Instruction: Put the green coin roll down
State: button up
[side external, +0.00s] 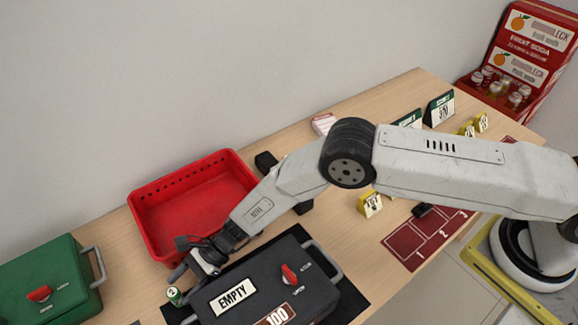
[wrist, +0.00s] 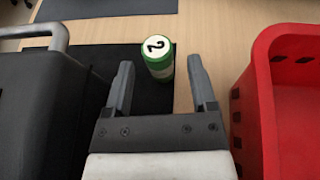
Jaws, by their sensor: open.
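The green coin roll (wrist: 158,63) has a pale end cap marked 2. In the wrist view it stands between and just beyond the tips of my gripper (wrist: 160,80). The jaws are open, with gaps on both sides of the roll. In the side external view the roll (side external: 175,296) is at the lower left, close to my gripper (side external: 184,278), between the red bin and the dark box. It appears upright, at the edge of a black mat; its base is partly hidden.
A red bin (side external: 139,215) stands behind my gripper. A dark box (side external: 262,277) labelled EMPTY and 100 sits on the black mat (side external: 349,303). A green box (side external: 60,262) is at the left. Yellow markers (side external: 370,205) and a dark red card (side external: 405,246) lie farther right.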

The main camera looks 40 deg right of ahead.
jog(key=shift+v, duration=3.8)
jog(key=shift+d+r, duration=0.1)
jog(key=shift+w+d+r, duration=0.1)
jog(key=shift+d+r, duration=0.1)
jog(key=s+d+r+n+h, duration=0.1)
jog(key=d+r+n+h, duration=0.4)
jog(key=d, duration=0.6)
jog(key=s+d+r+n+h, duration=0.2)
jog(key=d+r+n+h, duration=0.15)
jog(key=d+r, duration=0.55)
jog(key=s+d+r+n+t+h, duration=0.2)
jog(key=s+d+n, duration=0.2)
jog(key=d, duration=0.6)
jog(key=s+d+r+n+t+h, duration=0.2)
jog(key=s+d+r+n+h, duration=0.1)
jog(key=d, duration=0.6)
jog(key=shift+s+d+r+n, duration=0.35)
jog(key=shift+s+n, duration=0.2)
jog(key=shift+s, duration=0.6)
